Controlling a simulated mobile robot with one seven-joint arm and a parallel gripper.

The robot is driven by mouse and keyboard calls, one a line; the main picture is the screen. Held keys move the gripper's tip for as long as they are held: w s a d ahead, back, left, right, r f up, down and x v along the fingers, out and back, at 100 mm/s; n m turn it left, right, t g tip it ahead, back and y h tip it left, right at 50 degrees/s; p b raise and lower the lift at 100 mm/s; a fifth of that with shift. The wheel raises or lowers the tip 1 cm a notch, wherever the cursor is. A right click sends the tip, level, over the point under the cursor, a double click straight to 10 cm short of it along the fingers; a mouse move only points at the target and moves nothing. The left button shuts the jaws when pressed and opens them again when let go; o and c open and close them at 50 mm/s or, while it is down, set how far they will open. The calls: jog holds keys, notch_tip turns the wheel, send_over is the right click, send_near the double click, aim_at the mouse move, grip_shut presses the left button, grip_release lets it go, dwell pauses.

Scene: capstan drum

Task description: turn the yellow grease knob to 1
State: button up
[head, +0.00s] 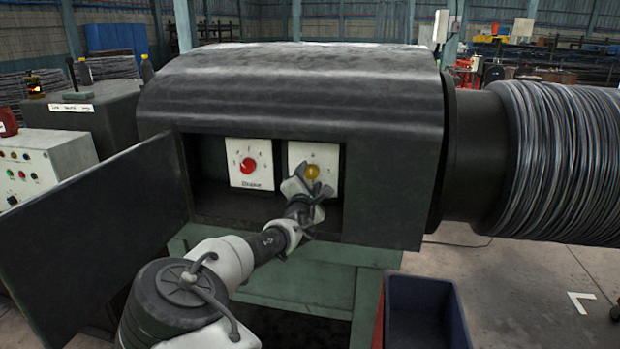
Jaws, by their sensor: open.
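The yellow grease knob (312,171) sits on a white dial plate (327,156) inside the open compartment of the dark machine housing. My gripper (308,184) is open right in front of the knob, with its fingers near or around the knob's lower part. I cannot tell whether they touch it. The gripper covers the lower part of the plate. The marks around the yellow knob are too small to read, so its setting is unclear.
A red knob (248,166) on a second white plate is just left. The compartment door (95,240) stands open at left. A control box (40,165) stands beyond it. A wire-wound drum (560,160) is at right. A dark blue bin (425,315) stands below right.

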jog(key=shift+w, duration=0.55)
jog(key=c, duration=1)
jog(key=shift+c, duration=0.2)
jog(key=shift+f+m+b, duration=0.15)
jog(key=shift+m+b, duration=0.15)
jog(key=shift+b, duration=0.2)
